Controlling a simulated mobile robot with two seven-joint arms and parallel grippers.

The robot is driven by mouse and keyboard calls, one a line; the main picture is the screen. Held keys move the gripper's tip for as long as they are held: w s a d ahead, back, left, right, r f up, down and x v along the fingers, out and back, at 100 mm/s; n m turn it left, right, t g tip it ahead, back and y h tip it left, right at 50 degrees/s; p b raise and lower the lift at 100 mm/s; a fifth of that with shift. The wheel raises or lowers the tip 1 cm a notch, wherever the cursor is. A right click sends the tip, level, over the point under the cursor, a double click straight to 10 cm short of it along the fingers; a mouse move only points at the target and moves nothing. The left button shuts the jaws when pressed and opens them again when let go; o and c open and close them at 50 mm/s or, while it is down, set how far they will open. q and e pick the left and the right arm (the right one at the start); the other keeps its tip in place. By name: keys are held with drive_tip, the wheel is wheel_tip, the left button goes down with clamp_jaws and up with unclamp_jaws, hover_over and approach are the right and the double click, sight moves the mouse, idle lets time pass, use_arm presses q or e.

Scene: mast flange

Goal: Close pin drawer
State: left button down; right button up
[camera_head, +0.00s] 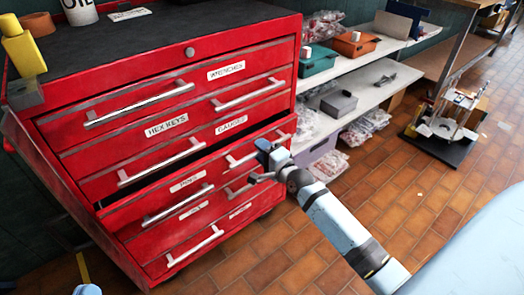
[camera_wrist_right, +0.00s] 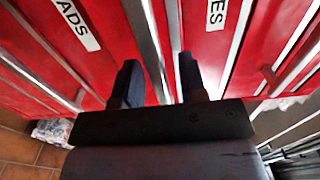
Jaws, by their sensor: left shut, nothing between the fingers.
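The pin drawer (camera_head: 213,177) is in the red tool cabinet (camera_head: 113,212), below the gauges drawer (camera_head: 205,152). Its front stands out a little, with a dark gap along its top edge. The small label at its left seems to read "PINS". My right gripper (camera_head: 262,163) is at this drawer's front, by the handle. In the right wrist view my right gripper (camera_wrist_right: 158,82) has its fingers apart, with a silver bar between or just beyond them; contact cannot be told. My left gripper is not in view.
The drawers labelled wrenches and hex keys look shut. A bottle (camera_head: 22,48) and a white can (camera_head: 79,10) stand on the cabinet top. White shelves (camera_head: 350,62) with bins are at the right. A wheeled stand (camera_head: 446,125) is farther right. The tiled floor between is clear.

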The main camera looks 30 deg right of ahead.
clamp_jaws()
drive_tip(key=w, duration=0.4)
drive_tip(key=shift+w+a+p, duration=0.1)
drive_tip(key=shift+w+p, duration=0.1)
drive_tip(key=shift+p, duration=0.1)
drive_tip(key=shift+r, duration=0.1)
drive_tip(key=shift+c, duration=1.1)
unclamp_jaws()
drive_tip(key=o, duration=0.3)
drive_tip(key=shift+w, duration=0.15)
drive_tip(key=shift+o, duration=0.2)
